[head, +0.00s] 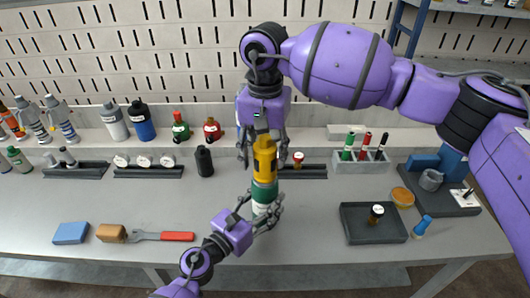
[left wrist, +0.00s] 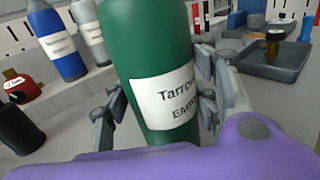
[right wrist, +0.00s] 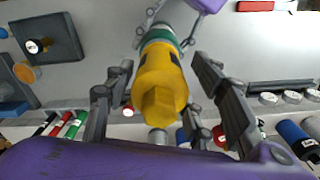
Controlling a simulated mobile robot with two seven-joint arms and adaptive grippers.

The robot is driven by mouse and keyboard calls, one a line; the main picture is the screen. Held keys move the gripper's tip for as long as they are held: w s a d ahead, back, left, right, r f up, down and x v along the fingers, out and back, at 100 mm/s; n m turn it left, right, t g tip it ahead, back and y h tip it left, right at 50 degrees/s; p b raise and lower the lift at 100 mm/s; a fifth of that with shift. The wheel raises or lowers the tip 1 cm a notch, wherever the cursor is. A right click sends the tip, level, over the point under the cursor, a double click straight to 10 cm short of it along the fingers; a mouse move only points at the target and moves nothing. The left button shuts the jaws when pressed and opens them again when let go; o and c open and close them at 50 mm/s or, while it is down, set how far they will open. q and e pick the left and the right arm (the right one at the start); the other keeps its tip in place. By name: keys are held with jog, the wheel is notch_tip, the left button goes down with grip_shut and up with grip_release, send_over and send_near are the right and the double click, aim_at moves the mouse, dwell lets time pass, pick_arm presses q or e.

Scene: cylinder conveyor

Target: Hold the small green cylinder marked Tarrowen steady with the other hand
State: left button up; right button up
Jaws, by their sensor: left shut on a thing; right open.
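The green cylinder (head: 264,191) stands upright near the middle of the bench. Its white label in the left wrist view (left wrist: 150,50) reads "Tarro…" and "EMP…", partly hidden by a finger. My left gripper (head: 264,211) is shut on the cylinder's lower part, with fingers on both sides. A yellow part (head: 264,155) with a hexagonal end sits on top of the cylinder; it also shows in the right wrist view (right wrist: 160,78). My right gripper (head: 263,146) points down from above, open, with its fingers on either side of the yellow part and gaps beside it.
A black bottle (head: 204,161) stands behind left. Racks and several bottles line the back.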

jog(key=shift+c, duration=0.3)
grip_shut()
jog(key=m, duration=0.4)
jog(key=shift+w+a+m, duration=0.1)
jog(key=shift+m, duration=0.9)
jog(key=shift+m, duration=1.2)
jog(key=m, duration=0.3)
jog(key=shift+w+m, duration=0.1)
jog(key=shift+m, duration=0.2)
